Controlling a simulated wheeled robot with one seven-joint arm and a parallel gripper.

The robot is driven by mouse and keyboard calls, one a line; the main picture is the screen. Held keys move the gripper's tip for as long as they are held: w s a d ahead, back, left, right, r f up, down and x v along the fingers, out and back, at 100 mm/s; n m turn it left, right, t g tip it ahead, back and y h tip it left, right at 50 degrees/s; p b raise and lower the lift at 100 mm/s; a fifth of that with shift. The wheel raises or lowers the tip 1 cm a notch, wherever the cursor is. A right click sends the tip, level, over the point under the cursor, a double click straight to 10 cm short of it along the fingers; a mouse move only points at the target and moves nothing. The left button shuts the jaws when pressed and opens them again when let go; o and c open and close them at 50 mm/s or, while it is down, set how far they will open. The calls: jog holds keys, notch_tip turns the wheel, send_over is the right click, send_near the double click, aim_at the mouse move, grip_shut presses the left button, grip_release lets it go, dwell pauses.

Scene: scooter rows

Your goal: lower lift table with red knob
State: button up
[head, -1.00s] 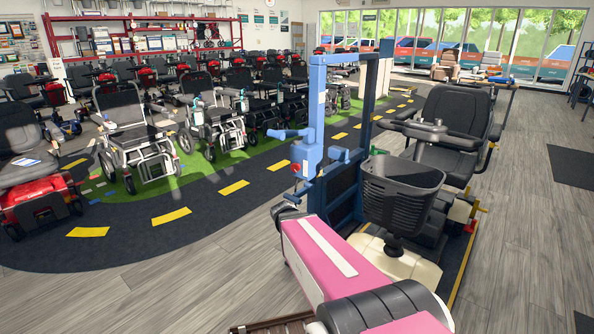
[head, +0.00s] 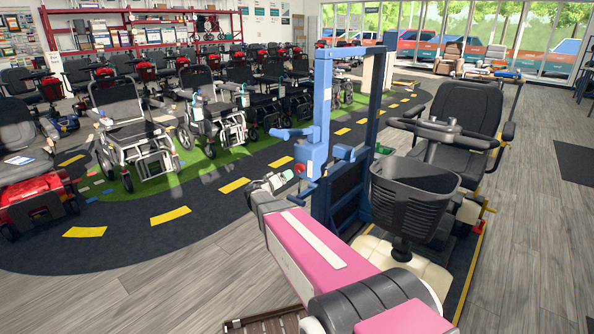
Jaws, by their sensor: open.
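The red knob (head: 299,169) is on the blue pump housing of the lift table, facing my arm. The blue lift frame (head: 322,100) stands upright in the middle of the head view. The lift table's dark platform with a yellow edge (head: 473,262) carries a mobility scooter (head: 436,165) with a black front basket. My gripper (head: 286,178) is at the far end of my pink arm, open, just left of and slightly below the knob. Its fingers are small here, and I cannot tell whether they touch the knob.
A blue handle (head: 291,133) sticks out left above the knob. Rows of wheelchairs (head: 137,135) and scooters stand on the left beyond a dark lane with yellow dashes. Wooden floor (head: 150,285) is clear at front left and right of the lift.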

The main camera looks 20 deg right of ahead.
aim_at(298, 170)
jog(key=x, duration=1)
jog(key=shift+w+d, duration=0.1)
jog(key=shift+d, duration=0.1)
jog(key=shift+c, duration=0.3)
jog(key=c, duration=0.9)
